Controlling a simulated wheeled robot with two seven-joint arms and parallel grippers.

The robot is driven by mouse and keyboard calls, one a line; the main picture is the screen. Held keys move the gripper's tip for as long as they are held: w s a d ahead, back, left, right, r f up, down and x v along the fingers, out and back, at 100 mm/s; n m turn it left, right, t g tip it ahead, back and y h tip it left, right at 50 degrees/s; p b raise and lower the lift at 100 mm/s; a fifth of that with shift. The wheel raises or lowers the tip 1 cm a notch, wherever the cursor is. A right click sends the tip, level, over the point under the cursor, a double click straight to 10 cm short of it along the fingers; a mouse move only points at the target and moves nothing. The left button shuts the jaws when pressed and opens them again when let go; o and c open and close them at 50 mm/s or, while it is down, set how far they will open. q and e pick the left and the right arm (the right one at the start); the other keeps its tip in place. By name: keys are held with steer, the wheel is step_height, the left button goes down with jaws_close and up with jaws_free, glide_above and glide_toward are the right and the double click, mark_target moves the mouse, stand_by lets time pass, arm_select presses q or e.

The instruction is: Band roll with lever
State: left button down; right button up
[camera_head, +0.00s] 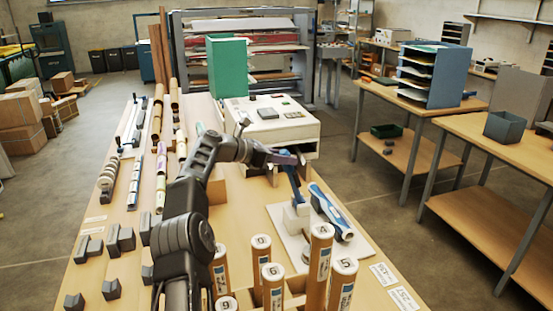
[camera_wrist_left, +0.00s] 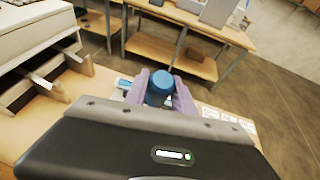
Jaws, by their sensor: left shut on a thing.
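The blue lever (camera_head: 293,184) rises from a pale grey block on a white base plate (camera_head: 292,245), leaning slightly to the left at its top. My left gripper (camera_head: 287,160) has purple fingers and is shut on the lever's upper end. In the left wrist view, the lever's round blue top (camera_wrist_left: 160,84) sits between the two purple fingertips (camera_wrist_left: 160,98). A blue and white roll (camera_head: 330,211) lies slanted on the plate, just right of the lever. Whether a band is around the roll is too small to tell. My right gripper is out of view.
Several numbered brown tubes (camera_head: 319,262) stand upright at the table's front. A white machine (camera_head: 272,125) and a green box (camera_head: 227,67) are behind my gripper. Rolls and dark grey blocks (camera_head: 122,240) fill the left side. Paper labels (camera_head: 384,273) lie along the right edge.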

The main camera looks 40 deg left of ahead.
arm_select(q)
steer(key=shift+r, duration=0.1)
steer(key=c, duration=1.1)
jaws_free()
steer(key=shift+w, duration=0.1)
steer(key=shift+o, duration=0.2)
steer(key=shift+s+a, duration=0.15)
steer(key=shift+s, duration=0.15)
steer(key=b+v, duration=0.2)
steer(key=v, duration=0.5)
steer(key=shift+c, duration=0.3)
